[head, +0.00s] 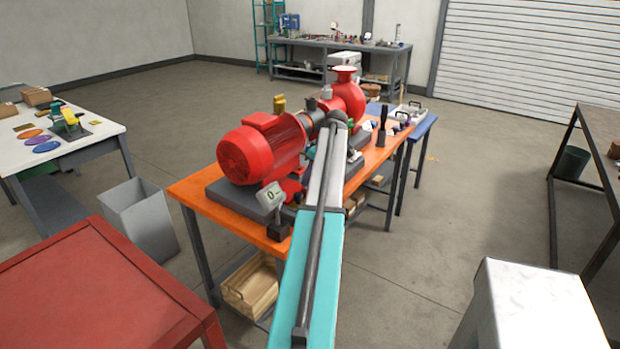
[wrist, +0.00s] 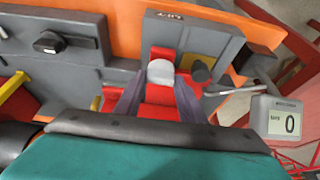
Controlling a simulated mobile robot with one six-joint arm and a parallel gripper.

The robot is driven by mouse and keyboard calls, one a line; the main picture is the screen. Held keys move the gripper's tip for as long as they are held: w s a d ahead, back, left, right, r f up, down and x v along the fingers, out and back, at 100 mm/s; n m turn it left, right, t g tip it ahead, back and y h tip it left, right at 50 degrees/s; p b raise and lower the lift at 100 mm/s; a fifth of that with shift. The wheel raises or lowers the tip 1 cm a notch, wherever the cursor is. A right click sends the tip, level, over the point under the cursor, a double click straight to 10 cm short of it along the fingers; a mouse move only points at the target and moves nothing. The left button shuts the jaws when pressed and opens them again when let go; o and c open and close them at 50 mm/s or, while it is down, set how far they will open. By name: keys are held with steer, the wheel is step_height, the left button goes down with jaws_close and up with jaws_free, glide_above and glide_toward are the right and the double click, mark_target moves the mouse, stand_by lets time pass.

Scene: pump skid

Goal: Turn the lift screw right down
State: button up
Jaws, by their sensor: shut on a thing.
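The lift screw (wrist: 160,71) shows in the wrist view as a pale grey rounded head above a red bracket (wrist: 160,95). It stands just below a dark grey block (wrist: 185,38) with a small label that seems to read LIFT. My gripper (wrist: 161,84) has one dark finger on each side of it and is shut on it. In the head view my arm reaches over the red pump and motor (head: 262,148), and hides the gripper and the screw.
A dark knob (wrist: 201,72) with a rod is close right of the screw. A black knob (wrist: 49,42) sits on the grey base at left. The skid stands on an orange bench (head: 190,190). A readout (head: 270,196) stands at the bench's front edge.

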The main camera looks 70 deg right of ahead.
steer(key=shift+w+r, duration=0.1)
steer(key=shift+w, duration=0.1)
steer(key=o, duration=1)
steer(key=shift+o, duration=0.2)
steer(key=shift+s, duration=0.1)
steer(key=b+v, duration=0.2)
steer(key=v, duration=1.1)
steer(key=shift+s+r, duration=0.2)
steer(key=shift+r, duration=0.05)
steer(key=shift+s, duration=0.1)
